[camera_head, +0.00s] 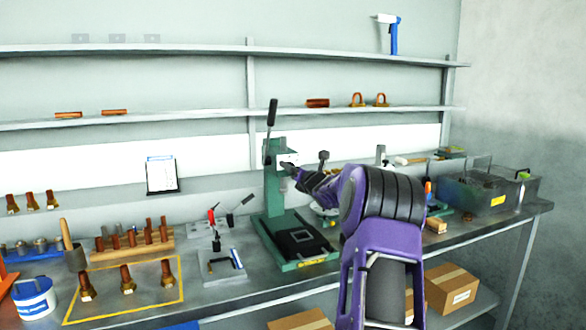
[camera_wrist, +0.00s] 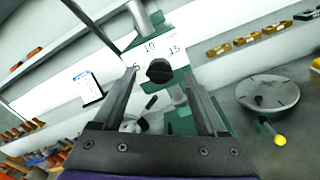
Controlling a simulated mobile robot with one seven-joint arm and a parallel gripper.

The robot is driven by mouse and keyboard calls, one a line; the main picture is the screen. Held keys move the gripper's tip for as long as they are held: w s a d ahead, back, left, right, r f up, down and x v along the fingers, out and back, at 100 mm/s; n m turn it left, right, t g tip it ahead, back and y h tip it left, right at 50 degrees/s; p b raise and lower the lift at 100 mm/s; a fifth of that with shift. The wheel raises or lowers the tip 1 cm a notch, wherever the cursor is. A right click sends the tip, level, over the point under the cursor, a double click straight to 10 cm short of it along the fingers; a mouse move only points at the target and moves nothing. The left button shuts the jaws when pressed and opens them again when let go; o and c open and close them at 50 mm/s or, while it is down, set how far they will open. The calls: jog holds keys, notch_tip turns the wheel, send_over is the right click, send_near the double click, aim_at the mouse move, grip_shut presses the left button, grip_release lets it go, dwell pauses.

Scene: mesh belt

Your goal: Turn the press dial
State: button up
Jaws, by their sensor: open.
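The press (camera_head: 277,190) is a green arbor press with a long black lever, standing on the bench in the middle of the head view. Its dial is a black knob (camera_wrist: 159,71) on a white plate (camera_wrist: 160,50) marked with numbers, of which 10 and 15 are readable. My gripper (camera_wrist: 158,92) is open, with one finger on each side of the knob in the wrist view. No contact with the knob is visible, and the gap in depth is hard to judge. In the head view my gripper (camera_head: 291,170) is at the press head and covers most of the dial.
Bolts (camera_head: 126,279) stand inside a yellow outline on the bench at left. A toggle clamp (camera_head: 216,228) is left of the press. A grey bin (camera_head: 487,190) is at right. In the wrist view, a round grey disc (camera_wrist: 268,92) lies right of the gripper.

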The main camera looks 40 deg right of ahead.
jog(key=shift+w, duration=0.35)
grip_shut()
jog(key=shift+m, duration=0.3)
jog(key=m+p, duration=0.7)
jog(key=m, duration=1.6)
jog(key=shift+d, duration=0.1)
dwell(0.5)
